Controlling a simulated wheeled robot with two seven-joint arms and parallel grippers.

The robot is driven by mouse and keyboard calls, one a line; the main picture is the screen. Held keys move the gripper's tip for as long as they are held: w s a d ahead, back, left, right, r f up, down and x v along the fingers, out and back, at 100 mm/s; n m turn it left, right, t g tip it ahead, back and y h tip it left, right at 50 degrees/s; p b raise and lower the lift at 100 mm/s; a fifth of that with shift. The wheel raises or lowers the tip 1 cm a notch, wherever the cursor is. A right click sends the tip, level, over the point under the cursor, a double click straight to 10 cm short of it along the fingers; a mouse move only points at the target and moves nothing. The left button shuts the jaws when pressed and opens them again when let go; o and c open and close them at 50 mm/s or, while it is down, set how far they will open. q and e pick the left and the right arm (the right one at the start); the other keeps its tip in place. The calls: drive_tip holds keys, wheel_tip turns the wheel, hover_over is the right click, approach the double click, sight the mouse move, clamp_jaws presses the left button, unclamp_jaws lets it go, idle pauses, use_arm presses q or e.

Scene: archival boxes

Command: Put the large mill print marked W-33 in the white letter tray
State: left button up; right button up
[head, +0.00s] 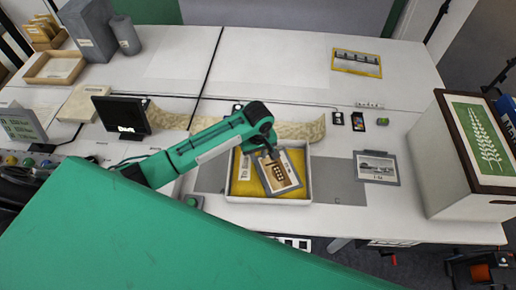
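A white tray (306,190) stands on the table, with yellow sheets inside. A grey-bordered print (283,180) with a dark building-like picture on a tan ground is over the tray, tilted against its sides. I cannot read its mark or tell whether its lower edge touches the contents. My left gripper (270,154) is at the print's upper edge and appears shut on it; the fingertips are small and partly hidden by the wrist. My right gripper is not in view.
Another grey-bordered print (376,167) lies right of the tray. A yellow-bordered print (356,63) lies at the back. A large box (445,165) stands at the right. A small dark screen (121,116) stands left. The back middle table is clear.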

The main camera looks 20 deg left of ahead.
use_arm(q)
drive_tip(key=shift+r, duration=2.15)
drive_tip(key=shift+f, duration=0.1)
